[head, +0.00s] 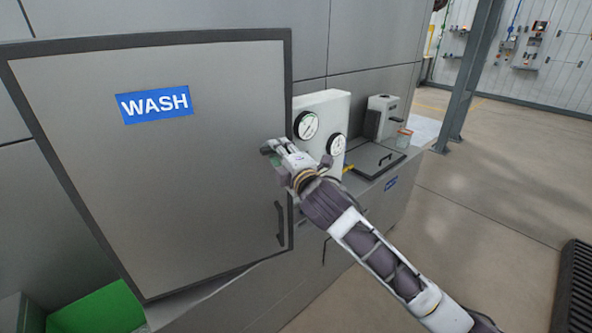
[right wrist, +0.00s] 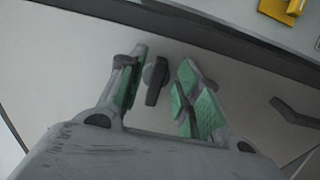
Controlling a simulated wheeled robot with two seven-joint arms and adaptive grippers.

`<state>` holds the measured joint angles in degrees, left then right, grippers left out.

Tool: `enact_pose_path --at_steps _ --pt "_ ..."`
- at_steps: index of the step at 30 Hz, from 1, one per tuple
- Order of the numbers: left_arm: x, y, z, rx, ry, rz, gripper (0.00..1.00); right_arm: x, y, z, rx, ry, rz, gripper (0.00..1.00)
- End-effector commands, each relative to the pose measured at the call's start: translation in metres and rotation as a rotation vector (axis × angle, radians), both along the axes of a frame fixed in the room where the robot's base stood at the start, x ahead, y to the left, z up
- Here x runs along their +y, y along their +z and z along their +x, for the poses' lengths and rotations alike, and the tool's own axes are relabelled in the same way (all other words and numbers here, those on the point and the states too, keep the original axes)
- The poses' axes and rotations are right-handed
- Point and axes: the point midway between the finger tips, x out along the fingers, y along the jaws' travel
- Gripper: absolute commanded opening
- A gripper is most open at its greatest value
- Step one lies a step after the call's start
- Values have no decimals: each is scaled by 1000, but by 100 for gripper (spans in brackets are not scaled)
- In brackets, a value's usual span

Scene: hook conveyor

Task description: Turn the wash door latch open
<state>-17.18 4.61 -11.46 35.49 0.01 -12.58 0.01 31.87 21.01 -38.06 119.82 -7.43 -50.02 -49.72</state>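The wash door (head: 90,170) is a large grey panel with a dark frame and a blue WASH sign (head: 154,104). It looks closed. Its dark pull handle (head: 280,223) is at the lower right, and a dark handle also shows in the right wrist view (right wrist: 297,112). The latch (right wrist: 156,80) is a small dark knob with a raised bar, between my right gripper's green-padded fingers, with gaps on both sides. My right gripper (head: 268,150) is open at the door's right edge and hides the latch in the head view. My left gripper is not in view.
A white gauge box (head: 323,108) with two dials stands just right of the door. Beyond it are a counter with a dark-framed lid (head: 375,158) and a grey box (head: 383,117). A green bin (head: 98,310) is at lower left. The floor at right is mostly open.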

Motion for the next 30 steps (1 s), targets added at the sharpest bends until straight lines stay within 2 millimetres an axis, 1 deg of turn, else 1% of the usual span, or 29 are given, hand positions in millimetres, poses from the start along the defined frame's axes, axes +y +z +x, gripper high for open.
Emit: enact_pose_path --at_steps 24,30 --pt "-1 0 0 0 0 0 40 -31 0 -81 0 -1 -1 34" --pt "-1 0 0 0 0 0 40 -36 0 -96 1 -1 0 34"
